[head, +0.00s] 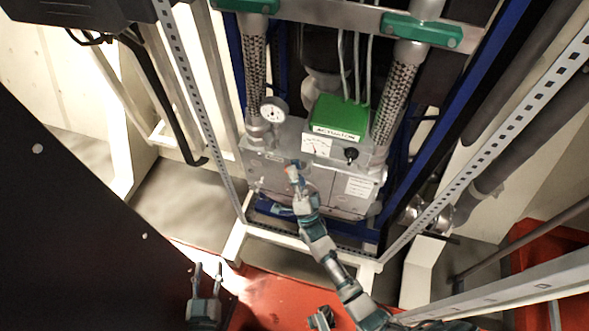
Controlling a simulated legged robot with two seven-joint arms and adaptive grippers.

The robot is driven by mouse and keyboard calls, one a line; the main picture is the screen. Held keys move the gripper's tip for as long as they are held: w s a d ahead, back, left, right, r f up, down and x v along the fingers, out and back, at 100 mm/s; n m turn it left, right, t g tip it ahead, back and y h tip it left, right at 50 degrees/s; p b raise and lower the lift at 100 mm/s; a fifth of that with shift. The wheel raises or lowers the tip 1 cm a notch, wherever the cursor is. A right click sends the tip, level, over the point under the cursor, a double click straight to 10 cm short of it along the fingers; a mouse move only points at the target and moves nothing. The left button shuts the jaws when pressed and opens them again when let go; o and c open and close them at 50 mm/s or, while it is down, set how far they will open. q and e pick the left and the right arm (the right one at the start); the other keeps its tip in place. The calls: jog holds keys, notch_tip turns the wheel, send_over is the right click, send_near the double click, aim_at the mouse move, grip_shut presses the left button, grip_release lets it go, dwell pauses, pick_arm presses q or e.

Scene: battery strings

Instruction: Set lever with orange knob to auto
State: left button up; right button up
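A dark panel (80,230) fills the lower left.

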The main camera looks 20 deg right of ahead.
jog(key=a+v, duration=0.1)
jog(key=v, duration=1.1)
jog(key=shift+d, duration=0.5)
jog(key=shift+f, duration=0.1)
